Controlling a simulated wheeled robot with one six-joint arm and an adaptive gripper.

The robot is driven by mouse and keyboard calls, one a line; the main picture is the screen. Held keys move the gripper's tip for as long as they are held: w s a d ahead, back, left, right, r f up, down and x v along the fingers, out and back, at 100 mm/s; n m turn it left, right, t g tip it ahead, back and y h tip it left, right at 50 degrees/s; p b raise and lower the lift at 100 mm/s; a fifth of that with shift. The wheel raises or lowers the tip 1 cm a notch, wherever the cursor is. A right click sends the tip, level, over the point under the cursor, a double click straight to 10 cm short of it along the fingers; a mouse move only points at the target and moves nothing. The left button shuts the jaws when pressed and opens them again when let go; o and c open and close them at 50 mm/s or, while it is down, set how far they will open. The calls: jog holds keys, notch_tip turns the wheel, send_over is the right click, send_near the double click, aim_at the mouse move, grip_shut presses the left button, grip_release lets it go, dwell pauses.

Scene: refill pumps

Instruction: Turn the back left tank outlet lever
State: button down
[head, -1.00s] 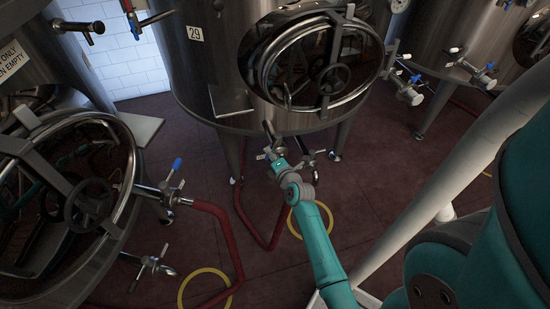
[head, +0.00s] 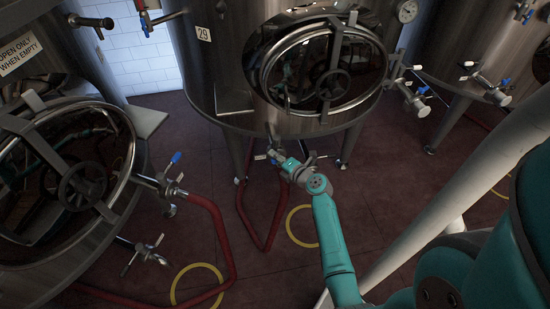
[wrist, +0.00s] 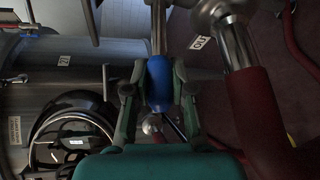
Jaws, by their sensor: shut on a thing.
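The steel tank marked 29 (head: 212,75) stands at the back, with its outlet fittings under its round hatch. My gripper (wrist: 158,90) is shut on the blue lever handle (wrist: 157,72), one finger on each side. The handle's metal stem (wrist: 158,25) runs up from it in the wrist view. In the head view my gripper (head: 282,163) is at the outlet below this tank, and my wrist mostly hides the handle there. A red hose (wrist: 258,115) and its metal fitting (wrist: 228,30) are just right of the gripper in the wrist view.
A tank at left (head: 35,95) has its own blue-handled valve (head: 172,170) and a lower valve (head: 143,253). A tank at right (head: 465,40) has outlet valves too. Red hoses (head: 225,250) lie on the dark red floor. A pale pole (head: 450,210) slants beside my arm.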

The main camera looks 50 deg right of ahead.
jog(key=shift+s+f, duration=0.1)
jog(key=shift+s, duration=0.05)
jog(key=c, duration=1)
grip_release()
jog(key=shift+d, duration=0.1)
jog(key=shift+o, duration=0.2)
jog(key=v, duration=1.2)
